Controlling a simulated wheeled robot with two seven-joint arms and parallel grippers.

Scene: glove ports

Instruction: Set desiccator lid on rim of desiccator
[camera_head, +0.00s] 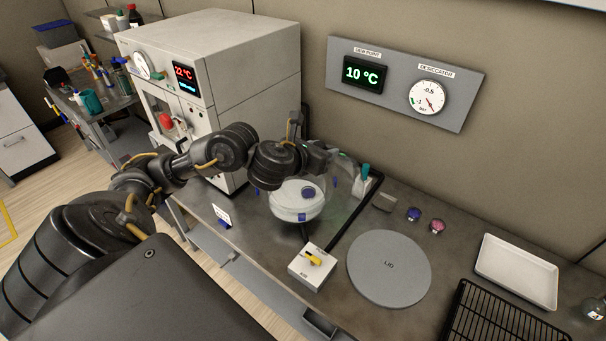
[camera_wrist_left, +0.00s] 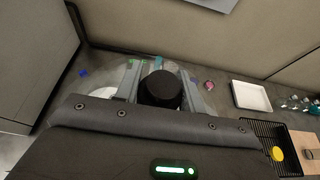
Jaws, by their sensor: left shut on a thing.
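The desiccator (camera_head: 297,213) stands on the bench as a clear, pale round bowl, with a white plate and a small blue-topped item inside. My left gripper (camera_head: 322,158) is above and just right of it. In the left wrist view its two fingers (camera_wrist_left: 160,85) are shut on the black knob (camera_wrist_left: 160,89) of the desiccator lid. The lid's clear glass is faint under the gripper, so I cannot tell whether it touches the rim. Part of the desiccator (camera_wrist_left: 103,92) shows left of the fingers. My right gripper is in neither view.
The grey round mat marked LID (camera_head: 388,268) is bare. A valve box with a yellow handle (camera_head: 313,260) stands in front of the desiccator. The oven (camera_head: 240,80) is at left. A white tray (camera_head: 516,270) and black rack (camera_head: 490,315) lie at right.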

